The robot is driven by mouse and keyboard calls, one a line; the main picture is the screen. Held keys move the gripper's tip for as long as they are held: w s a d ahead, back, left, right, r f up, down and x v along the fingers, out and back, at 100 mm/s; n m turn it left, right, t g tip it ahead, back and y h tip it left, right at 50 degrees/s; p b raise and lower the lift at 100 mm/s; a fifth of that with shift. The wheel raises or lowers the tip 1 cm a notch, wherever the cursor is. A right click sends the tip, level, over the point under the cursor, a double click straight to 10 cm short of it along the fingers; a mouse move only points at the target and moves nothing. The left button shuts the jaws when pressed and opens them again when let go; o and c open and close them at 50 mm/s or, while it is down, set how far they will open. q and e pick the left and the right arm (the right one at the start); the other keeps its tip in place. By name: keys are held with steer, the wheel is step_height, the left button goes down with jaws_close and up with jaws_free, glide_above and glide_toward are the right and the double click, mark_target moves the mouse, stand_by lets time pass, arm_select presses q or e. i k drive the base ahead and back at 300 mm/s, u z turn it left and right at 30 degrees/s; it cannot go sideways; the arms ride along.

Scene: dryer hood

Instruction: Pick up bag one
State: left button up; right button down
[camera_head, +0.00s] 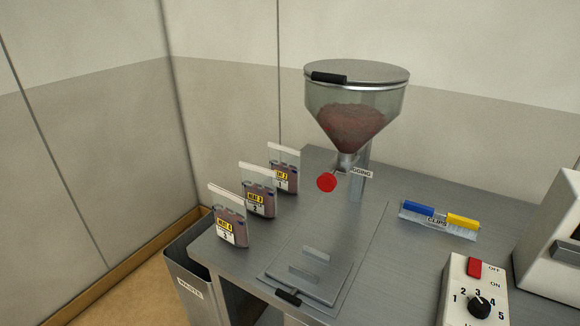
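Three clear bags with dark reddish contents, white top strips and yellow-and-white labels stand upright in a row along the left side of the metal table. The front bag (229,218) is closest to me, the middle bag (258,191) is behind it, and the rear bag (284,169) is farthest back. The label print is small; the rear bag's lower label seems to read 1, but I cannot be certain. The bags partly overlap in this view. Neither of my grippers shows in the head view.
A hopper (350,110) with reddish granules and a red knob (326,182) stands at the back. A flat plate (308,273) with a black handle lies in front. A clips tray (438,219), a dial box (476,290) and a white machine (555,235) are right. A waste bin (190,282) stands left.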

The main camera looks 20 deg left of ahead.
mark_target(285, 161)
steer(key=u, duration=2.4)
steer(key=i, duration=1.65)
steer(key=z, duration=3.3)
